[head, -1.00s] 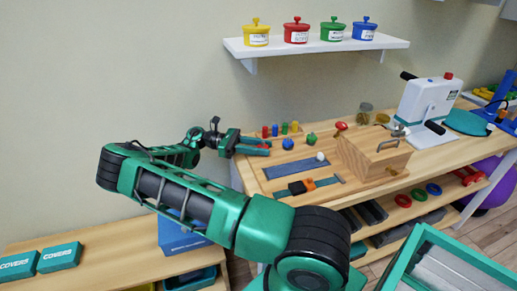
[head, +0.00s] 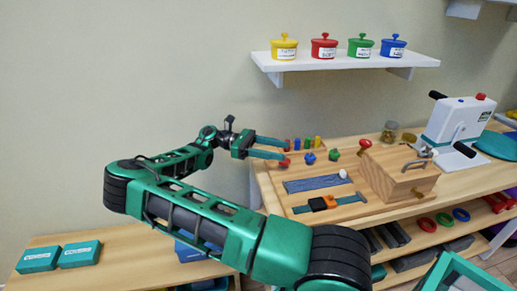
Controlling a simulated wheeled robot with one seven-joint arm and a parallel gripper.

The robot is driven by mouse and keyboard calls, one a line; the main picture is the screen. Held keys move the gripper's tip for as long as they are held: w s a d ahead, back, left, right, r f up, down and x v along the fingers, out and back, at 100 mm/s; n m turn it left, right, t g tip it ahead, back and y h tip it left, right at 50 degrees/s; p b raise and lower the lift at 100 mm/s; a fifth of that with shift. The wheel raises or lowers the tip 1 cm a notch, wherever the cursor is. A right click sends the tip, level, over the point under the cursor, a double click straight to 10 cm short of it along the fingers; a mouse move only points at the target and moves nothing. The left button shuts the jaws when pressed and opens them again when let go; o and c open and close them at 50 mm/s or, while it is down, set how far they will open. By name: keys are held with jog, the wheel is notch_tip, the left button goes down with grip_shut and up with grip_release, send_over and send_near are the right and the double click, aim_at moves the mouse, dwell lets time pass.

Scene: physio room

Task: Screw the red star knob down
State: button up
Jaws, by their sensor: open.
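A red star knob (head: 284,161) is at the left end of a row on the wooden board, with a blue knob (head: 310,157) and a green knob (head: 335,154) to its right. It is partly hidden behind the lower finger of my gripper. My gripper (head: 286,149) is open and empty, with its teal fingers pointing right. It appears close to the red knob, in line with it in the picture; I cannot tell the gap or whether they touch. How far down the knob sits is too small to see.
A wooden box (head: 400,179) with a metal clamp and a red-topped knob (head: 365,144) stands to the right. A blue strip (head: 317,185) lies in front. A white shelf (head: 340,63) with lidded pots hangs above.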

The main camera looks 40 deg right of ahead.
jog(key=a+r, duration=0.5)
jog(key=a, duration=0.3)
jog(key=shift+s+a, duration=0.2)
jog(key=shift+s, duration=0.2)
jog(key=shift+d, duration=0.1)
